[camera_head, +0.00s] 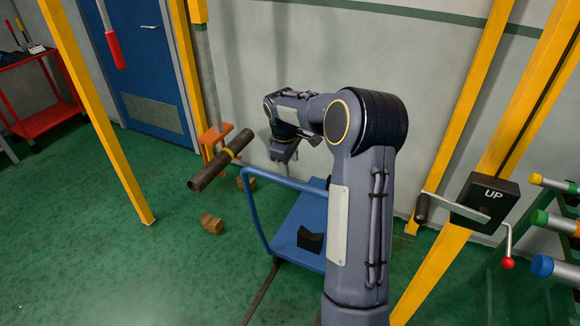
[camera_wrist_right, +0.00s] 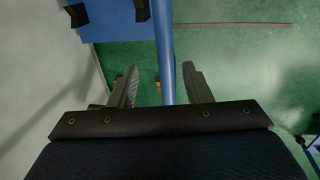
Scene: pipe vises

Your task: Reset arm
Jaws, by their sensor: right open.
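My right arm reaches forward across the head view, and its gripper (camera_head: 285,152) hangs above the far side of a blue cart. In the right wrist view the two fingers of the right gripper (camera_wrist_right: 165,88) stand wide apart with nothing held between them. The blue cart handle bar (camera_wrist_right: 165,45) passes below the gap between the fingers; I cannot tell how far below. My left gripper does not show in either view.
The blue cart (camera_head: 300,225) carries a small black object (camera_head: 310,239). A dark pipe (camera_head: 222,160) sits in an orange vise (camera_head: 214,138) to the left. Wooden blocks (camera_head: 212,223) lie on the green floor. Open floor lies left.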

